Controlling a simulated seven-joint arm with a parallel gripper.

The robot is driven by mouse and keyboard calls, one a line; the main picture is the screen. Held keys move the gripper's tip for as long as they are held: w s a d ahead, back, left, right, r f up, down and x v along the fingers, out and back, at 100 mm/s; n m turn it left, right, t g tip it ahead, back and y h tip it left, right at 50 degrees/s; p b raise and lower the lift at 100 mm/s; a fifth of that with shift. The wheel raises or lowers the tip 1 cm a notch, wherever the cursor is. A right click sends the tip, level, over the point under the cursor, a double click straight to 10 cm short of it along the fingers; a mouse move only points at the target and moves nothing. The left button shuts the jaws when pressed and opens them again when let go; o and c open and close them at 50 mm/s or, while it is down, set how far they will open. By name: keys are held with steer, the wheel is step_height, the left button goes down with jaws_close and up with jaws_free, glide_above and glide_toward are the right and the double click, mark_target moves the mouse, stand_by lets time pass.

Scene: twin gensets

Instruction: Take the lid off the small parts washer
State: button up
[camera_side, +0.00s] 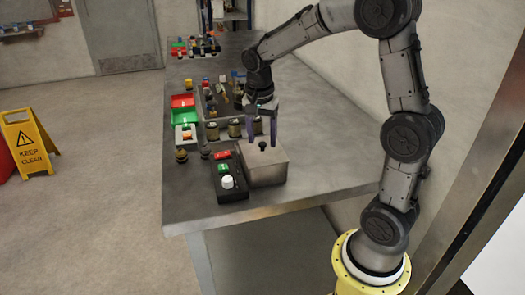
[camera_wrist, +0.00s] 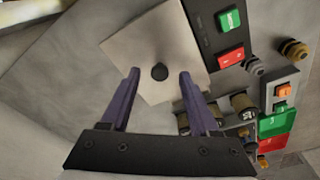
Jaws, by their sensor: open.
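The small parts washer (camera_side: 265,170) is a grey-beige box near the front of the table. Its flat lid (camera_side: 270,155) carries a small dark knob (camera_side: 262,145) in the middle. In the wrist view, the square lid (camera_wrist: 135,48) and its round black knob (camera_wrist: 159,72) show from above. My gripper (camera_side: 261,143) has two purple fingers and is above the lid, apart and empty. In the wrist view, the open fingers (camera_wrist: 159,72) stand to either side of the knob. I cannot tell how far the fingertips are above the lid.
A black control box (camera_side: 231,183) with red and green buttons and a white knob stands just left of the washer. Red (camera_side: 182,101) and green (camera_side: 185,118) trays and several small parts lie further back. The table (camera_side: 320,120) is clear to the right.

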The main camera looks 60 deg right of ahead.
steer(key=shift+d+f, duration=0.1)
steer(key=shift+f, duration=0.4)
jaws_close()
steer(key=shift+r, duration=0.1)
steer(key=shift+r, duration=0.55)
step_height(320, 180, up, 2)
steer(key=shift+s+r, duration=0.15)
steer(key=shift+r, duration=0.1)
steer(key=s+a+r, duration=0.2)
steer(key=s+r, duration=0.2)
steer(key=s, duration=0.2)
steer(key=s+a+r, duration=0.2)
steer(key=s+r, duration=0.3)
steer(key=s, duration=0.1)
steer(key=shift+s+a+r, duration=0.15)
steer(key=shift+s+a, duration=0.15)
steer(key=shift+s, duration=0.1)
